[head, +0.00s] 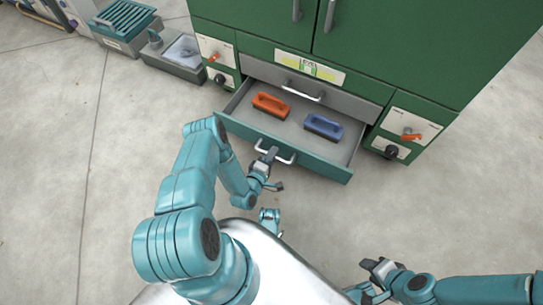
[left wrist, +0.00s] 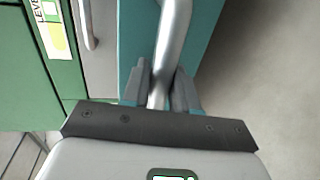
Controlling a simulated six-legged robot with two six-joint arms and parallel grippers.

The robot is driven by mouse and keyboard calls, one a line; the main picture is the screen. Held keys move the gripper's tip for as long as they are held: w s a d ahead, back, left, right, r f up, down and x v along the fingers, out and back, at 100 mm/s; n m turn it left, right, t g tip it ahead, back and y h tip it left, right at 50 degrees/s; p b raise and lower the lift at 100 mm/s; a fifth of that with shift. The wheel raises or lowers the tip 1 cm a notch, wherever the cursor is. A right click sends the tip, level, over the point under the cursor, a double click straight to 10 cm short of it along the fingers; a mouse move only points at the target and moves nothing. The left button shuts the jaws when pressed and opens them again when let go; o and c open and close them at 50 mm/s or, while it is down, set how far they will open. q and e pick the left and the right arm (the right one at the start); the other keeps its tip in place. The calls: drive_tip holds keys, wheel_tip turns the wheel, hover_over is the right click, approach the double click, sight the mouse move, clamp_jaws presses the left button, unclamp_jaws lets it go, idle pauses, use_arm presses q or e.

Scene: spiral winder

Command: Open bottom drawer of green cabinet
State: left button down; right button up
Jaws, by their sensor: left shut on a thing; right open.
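The green cabinet (head: 420,45) stands at the top of the head view. Its bottom drawer (head: 232,124) is pulled out, and its inside is visible. My left gripper (head: 268,158) is shut on the drawer's silver handle (head: 287,158). In the left wrist view the fingers (left wrist: 160,92) close around the handle bar (left wrist: 174,30). My right gripper (head: 376,268) is open and empty, low in the head view, apart from the cabinet.
Above the open drawer is a closed grey drawer with a handle (head: 303,92). Panels with orange and black knobs (head: 405,135) flank the drawers. Grey bins (head: 172,58) stand at the upper left. The concrete floor (head: 440,205) is clear around the drawer.

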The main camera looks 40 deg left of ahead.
use_arm(q)
drive_tip(key=c, duration=1)
unclamp_jaws()
drive_tip(key=shift+w, duration=0.1)
